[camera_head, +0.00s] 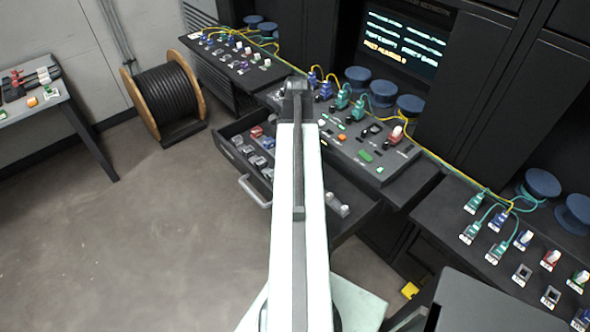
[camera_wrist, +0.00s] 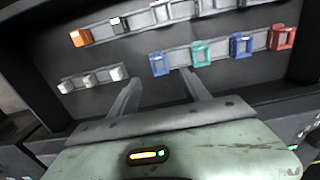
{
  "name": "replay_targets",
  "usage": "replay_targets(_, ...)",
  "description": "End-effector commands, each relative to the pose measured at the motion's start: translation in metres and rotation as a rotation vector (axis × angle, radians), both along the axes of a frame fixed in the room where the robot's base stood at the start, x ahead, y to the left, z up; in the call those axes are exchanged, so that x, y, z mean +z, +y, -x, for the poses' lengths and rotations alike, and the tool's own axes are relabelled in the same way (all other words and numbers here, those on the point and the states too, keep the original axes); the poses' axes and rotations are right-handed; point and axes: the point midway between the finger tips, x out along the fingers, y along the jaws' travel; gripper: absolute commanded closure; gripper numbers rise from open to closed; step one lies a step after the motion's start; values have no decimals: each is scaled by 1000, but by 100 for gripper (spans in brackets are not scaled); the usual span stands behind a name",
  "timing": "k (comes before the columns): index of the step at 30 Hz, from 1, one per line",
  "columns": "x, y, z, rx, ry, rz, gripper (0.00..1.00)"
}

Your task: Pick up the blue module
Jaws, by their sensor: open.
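In the wrist view, a blue module (camera_wrist: 158,64) sits on a grey rail, just beyond and roughly between my fingertips. A second blue module (camera_wrist: 240,45) is farther right on the same rail, between a green module (camera_wrist: 202,53) and a red one (camera_wrist: 284,38). My gripper (camera_wrist: 160,77) is open, with nothing visible between its fingers. I cannot tell how far it is above the rail. In the head view, my arm covers part of the open drawer (camera_head: 345,222), and small modules show inside it, including a bluish one (camera_head: 268,144). My fingers are not clearly visible there.
An orange module (camera_wrist: 80,37) and several pale modules (camera_wrist: 90,80) sit on neighbouring rails. A control panel (camera_head: 365,150) with plugged cables is behind the drawer. A cable reel (camera_head: 168,97) stands on the floor at left. The floor before the drawer is clear.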

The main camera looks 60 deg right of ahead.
Motion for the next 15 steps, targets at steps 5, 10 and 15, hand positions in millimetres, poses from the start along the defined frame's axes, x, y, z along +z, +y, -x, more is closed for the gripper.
replay_targets(5,-15,0,0,2,0,0,45)
replay_targets(10,-30,0,-1,3,0,0,45)
replay_targets(15,-36,0,-1,3,0,0,45)
